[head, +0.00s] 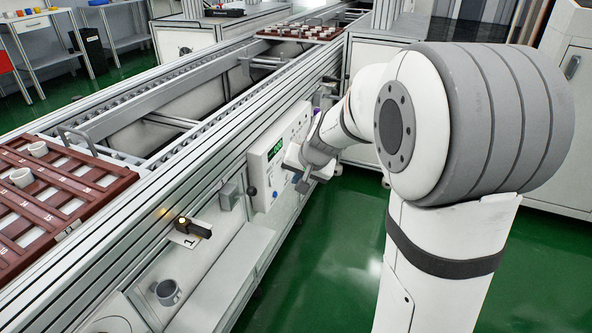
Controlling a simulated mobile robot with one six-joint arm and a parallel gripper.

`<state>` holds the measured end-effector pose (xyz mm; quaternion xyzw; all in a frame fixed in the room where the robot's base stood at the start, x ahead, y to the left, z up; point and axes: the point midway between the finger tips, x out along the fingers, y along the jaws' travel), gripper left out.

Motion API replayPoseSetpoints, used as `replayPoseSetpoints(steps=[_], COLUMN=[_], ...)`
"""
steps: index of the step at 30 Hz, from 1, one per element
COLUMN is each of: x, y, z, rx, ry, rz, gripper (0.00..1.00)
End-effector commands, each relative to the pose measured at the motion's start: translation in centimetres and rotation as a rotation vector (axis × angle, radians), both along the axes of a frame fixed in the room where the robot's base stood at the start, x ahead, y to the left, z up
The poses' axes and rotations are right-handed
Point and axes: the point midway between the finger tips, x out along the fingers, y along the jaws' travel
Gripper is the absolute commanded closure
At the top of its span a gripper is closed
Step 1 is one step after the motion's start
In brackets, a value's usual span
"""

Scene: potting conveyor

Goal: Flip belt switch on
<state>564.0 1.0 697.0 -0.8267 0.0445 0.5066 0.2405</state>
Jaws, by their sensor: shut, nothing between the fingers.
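My gripper (301,184) is in front of the panel's right part, shut and empty. It and my wrist cover part of the panel face, and I cannot tell whether the fingertips touch it. A blue button (253,191) shows at the panel's lower left. No belt switch can be made out clearly on the panel.
A brown tray (98,207) with white pots (22,177) stands on the conveyor at left; another tray (300,31) is at the far end. Green floor (335,250) is clear below my arm.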

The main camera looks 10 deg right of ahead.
Motion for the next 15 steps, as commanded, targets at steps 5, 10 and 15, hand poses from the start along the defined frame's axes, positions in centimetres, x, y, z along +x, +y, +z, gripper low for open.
replayPoseSetpoints(steps=[5,10,15], x=[-10.2,-19.1,-24.3], y=[1.5,1.1,0.2], z=[0.5,-0.3,-1.0], rx=[-0.099,-0.207,-0.280], ry=[0.128,0.259,0.340], rz=[0.179,0.312,0.378], gripper=[1.00,1.00,1.00])
